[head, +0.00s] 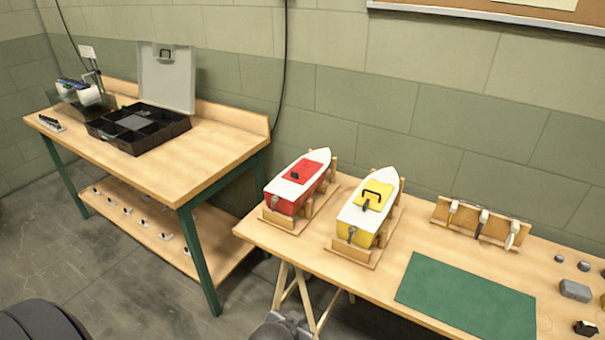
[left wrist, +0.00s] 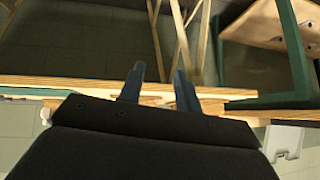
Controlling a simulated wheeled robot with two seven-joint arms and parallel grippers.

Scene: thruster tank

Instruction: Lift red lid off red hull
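The red hull (head: 285,206) is a model boat with a white deck, upright in a wooden cradle on the right-hand table. The red lid (head: 302,172) lies on its deck, with a small dark handle on top. In the left wrist view, my left gripper (left wrist: 160,84) shows two dark fingers standing apart with nothing between them. The table edge and trestle legs lie beyond them, and no boat shows there. A grey part at the bottom of the head view may be mine; I cannot tell which. My right gripper is not in view.
A yellow boat (head: 357,231) with a yellow lid stands close to the right of the red one. A green mat (head: 467,296) lies bare farther right, before a wooden tool rack (head: 482,224). An open black case (head: 138,128) sits on the left bench (head: 205,155).

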